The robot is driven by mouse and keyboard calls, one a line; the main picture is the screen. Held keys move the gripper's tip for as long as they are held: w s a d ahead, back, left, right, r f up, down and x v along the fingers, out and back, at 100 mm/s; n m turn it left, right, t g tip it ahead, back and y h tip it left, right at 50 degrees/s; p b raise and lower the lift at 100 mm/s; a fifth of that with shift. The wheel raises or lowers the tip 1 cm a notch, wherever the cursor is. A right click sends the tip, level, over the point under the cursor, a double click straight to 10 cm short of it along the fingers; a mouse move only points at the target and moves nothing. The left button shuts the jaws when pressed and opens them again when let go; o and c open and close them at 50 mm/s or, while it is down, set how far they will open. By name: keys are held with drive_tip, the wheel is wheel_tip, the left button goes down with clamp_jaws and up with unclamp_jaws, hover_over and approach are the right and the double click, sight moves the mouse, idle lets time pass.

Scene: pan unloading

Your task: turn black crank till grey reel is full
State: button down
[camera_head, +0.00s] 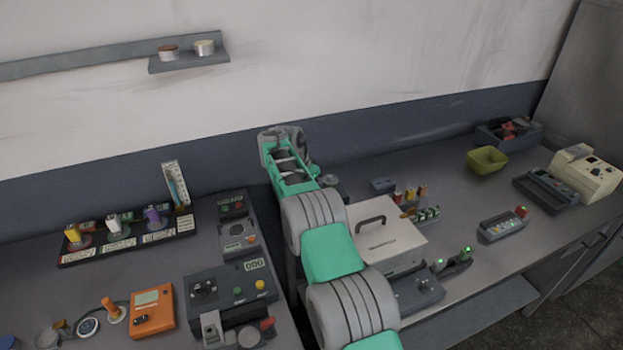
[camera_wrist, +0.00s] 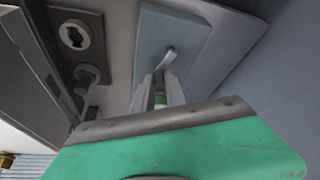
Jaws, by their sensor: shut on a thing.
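My gripper (camera_wrist: 165,82) points away from the camera in the wrist view, its two pale fingers close together over a light blue-grey panel (camera_wrist: 160,40). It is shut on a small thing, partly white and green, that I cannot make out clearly. A pale bent piece (camera_wrist: 169,54) shows at the fingertips. To the left stand a dark grey knob-like part (camera_wrist: 88,74) and a pale ring (camera_wrist: 74,36) on a dark plate. I cannot identify the black crank or the grey reel for certain. In the head view my arm hides the gripper and the spot at its tip.
A white case with a dark handle (camera_head: 384,243) stands right of my arm. Left of it are a dark control box (camera_head: 232,291) and an orange meter (camera_head: 152,309). The wall is close behind.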

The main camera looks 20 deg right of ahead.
drive_tip(key=shift+s+a+m+p, duration=0.1)
drive_tip(key=shift+m+p, duration=0.4)
drive_tip(key=c, duration=1.4)
unclamp_jaws()
drive_tip(key=shift+o, duration=0.2)
